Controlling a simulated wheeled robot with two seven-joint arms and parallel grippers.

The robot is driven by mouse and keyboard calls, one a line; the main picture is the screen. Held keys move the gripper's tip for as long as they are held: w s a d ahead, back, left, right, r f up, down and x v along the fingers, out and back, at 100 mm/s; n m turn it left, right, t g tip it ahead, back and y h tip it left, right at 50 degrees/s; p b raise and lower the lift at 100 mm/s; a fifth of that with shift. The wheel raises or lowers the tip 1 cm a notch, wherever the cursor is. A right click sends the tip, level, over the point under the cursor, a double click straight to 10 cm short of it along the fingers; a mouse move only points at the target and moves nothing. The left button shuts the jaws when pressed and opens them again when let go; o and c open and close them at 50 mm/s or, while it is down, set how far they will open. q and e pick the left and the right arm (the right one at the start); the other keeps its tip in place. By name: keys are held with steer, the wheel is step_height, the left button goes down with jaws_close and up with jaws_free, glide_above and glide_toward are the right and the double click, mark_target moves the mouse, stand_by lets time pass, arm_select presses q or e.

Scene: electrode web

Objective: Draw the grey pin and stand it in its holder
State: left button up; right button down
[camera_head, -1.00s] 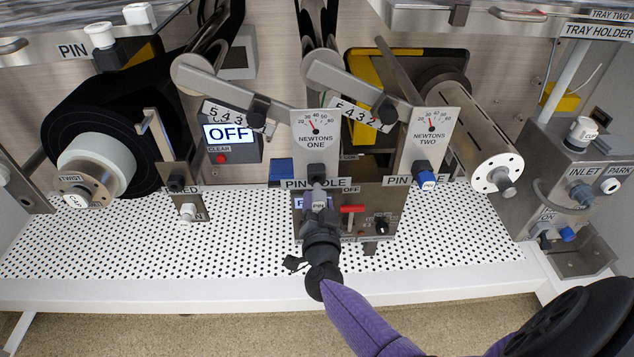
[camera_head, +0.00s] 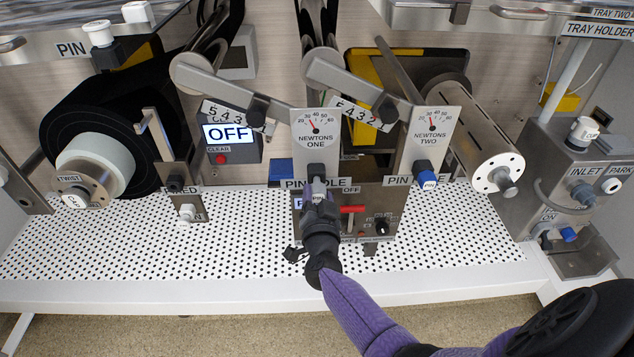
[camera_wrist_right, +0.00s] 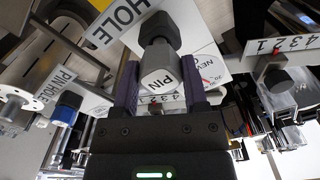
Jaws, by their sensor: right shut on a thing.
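The grey pin (camera_wrist_right: 158,77) has a light grey head marked PIN. In the right wrist view it sits between the two purple fingers of my right gripper (camera_wrist_right: 160,88), which is shut on it. The pin's head points toward the camera, and a dark round collar (camera_wrist_right: 160,30) is beyond it. In the head view my right gripper (camera_head: 318,190) is at the foot of the NEWTONS ONE plate (camera_head: 317,130), just below a black fitting (camera_head: 316,170). The gripper mostly covers the pin there. I cannot tell how deep the pin sits. My left gripper is not in view.
A blue pin (camera_head: 427,178) is at the NEWTONS TWO plate (camera_head: 431,130) to the right. A red-handled switch (camera_head: 352,210) and a black knob (camera_head: 381,226) are close right of my gripper. The perforated white deck (camera_head: 130,245) is clear at left.

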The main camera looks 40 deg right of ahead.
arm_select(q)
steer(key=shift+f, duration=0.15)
arm_select(e)
steer(key=shift+w+d, duration=0.2)
steer(key=shift+w, duration=0.1)
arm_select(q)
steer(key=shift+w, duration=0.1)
arm_select(e)
steer(key=shift+w+d, duration=0.15)
steer(key=shift+w, duration=0.15)
arm_select(q)
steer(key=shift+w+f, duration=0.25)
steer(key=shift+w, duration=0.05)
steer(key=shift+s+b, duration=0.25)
steer(key=shift+b, duration=0.15)
arm_select(e)
steer(key=shift+w+d, duration=0.25)
steer(key=shift+w, duration=0.1)
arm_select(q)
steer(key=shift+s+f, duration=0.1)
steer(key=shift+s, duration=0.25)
arm_select(e)
steer(key=shift+w, duration=0.1)
